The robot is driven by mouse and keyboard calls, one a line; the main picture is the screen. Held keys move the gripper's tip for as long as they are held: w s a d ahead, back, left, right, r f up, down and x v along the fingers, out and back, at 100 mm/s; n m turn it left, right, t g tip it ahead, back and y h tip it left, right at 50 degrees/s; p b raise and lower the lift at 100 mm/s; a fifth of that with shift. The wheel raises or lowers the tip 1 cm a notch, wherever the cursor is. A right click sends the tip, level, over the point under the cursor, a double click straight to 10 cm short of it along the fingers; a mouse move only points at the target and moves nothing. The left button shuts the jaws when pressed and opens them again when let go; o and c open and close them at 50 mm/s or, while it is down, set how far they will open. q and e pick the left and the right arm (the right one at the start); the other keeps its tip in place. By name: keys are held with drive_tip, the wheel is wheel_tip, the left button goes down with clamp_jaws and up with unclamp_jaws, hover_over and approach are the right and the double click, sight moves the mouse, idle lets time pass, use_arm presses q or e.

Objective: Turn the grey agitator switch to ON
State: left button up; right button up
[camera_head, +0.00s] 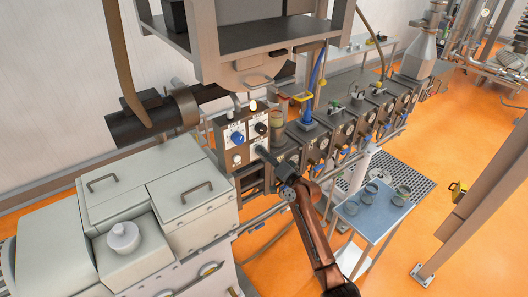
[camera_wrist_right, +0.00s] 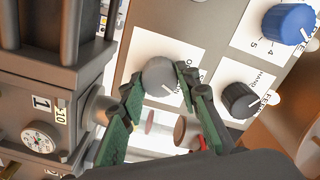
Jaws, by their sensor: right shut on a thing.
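The grey agitator switch (camera_wrist_right: 158,74) is a round knob on a white label plate, on the grey control panel (camera_head: 219,131). In the head view the right gripper (camera_head: 262,151) reaches the panel's lower right part and hides the switch. My left gripper is not in view.
A black knob (camera_wrist_right: 239,100) and a blue dial (camera_wrist_right: 289,24) sit close by on the same panel. A machine block with a gauge (camera_wrist_right: 38,140) stands beside the fingers. A small table (camera_head: 378,229) with several cups is right of my arm.

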drive_tip(key=shift+m, duration=0.6)
drive_tip(key=shift+p, duration=0.35)
drive_tip(key=o, duration=1.2)
drive_tip(key=shift+c, duration=0.2)
drive_tip(key=v, duration=1.2)
